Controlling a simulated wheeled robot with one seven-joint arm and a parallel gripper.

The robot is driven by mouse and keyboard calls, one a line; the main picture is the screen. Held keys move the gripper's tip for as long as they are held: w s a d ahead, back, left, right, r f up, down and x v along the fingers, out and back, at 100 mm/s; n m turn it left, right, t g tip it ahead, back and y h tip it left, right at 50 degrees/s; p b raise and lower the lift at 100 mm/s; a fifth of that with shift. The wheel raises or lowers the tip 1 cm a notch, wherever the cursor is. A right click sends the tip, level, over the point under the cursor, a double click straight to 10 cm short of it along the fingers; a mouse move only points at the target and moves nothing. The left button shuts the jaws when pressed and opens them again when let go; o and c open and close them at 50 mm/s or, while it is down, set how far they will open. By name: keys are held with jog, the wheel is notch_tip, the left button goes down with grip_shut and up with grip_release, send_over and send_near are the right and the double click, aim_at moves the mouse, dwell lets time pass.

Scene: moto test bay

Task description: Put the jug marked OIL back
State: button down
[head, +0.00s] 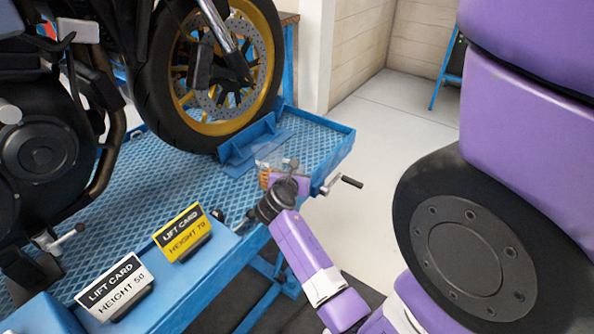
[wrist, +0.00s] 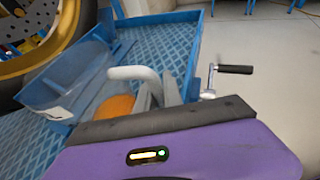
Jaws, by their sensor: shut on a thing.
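A clear jug (wrist: 72,85) with a pale curved handle (wrist: 135,73) shows in the wrist view. A white label (wrist: 56,113) on its side is too small to read, so I cannot confirm the OIL mark. Something orange (wrist: 115,107) shows at the jug. My gripper (wrist: 160,96) is shut at the handle, its grey fingers partly hidden by my wrist. In the head view my gripper (head: 284,174) is over the right end of the blue lift platform (head: 330,139), with the clear jug (head: 268,155) faint beside it. I cannot tell whether the jug touches the platform.
A motorcycle's front wheel (head: 205,75) stands in a blue wheel chock (head: 250,140). A crank with a black handle (head: 350,181) sticks out past the platform's right edge. Yellow (head: 183,235) and white (head: 114,288) lift cards stand at the front.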

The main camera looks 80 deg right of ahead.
jog(key=shift+f, duration=0.25)
dwell(0.3)
jog(key=c, duration=1.4)
grip_release()
jog(key=shift+a, duration=0.1)
jog(key=v, duration=0.7)
jog(key=shift+a+r, duration=0.15)
jog(key=shift+a, duration=0.15)
